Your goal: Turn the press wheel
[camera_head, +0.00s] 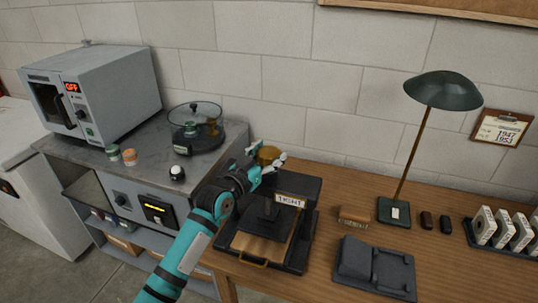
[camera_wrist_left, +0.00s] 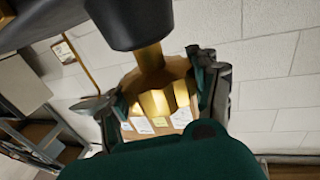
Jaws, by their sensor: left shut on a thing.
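The press (camera_head: 273,222) is a dark frame standing on the wooden table, with a wooden board in it and a label that reads "TIGHT". Its brass wheel (camera_head: 267,154) sits at the top back of the press. My left gripper (camera_head: 268,168) reaches in from the left and is shut on the wheel. In the left wrist view the lobed brass wheel (camera_wrist_left: 160,88) sits between the two fingers of my left gripper (camera_wrist_left: 160,92), below a brass shaft and a dark block. My right gripper is not in view.
A green lamp (camera_head: 443,92), a dark grey tray (camera_head: 375,268) and a small wooden block (camera_head: 353,216) are right of the press. A glass-lidded vessel (camera_head: 195,127) and a grey oven (camera_head: 92,92) stand on the left bench.

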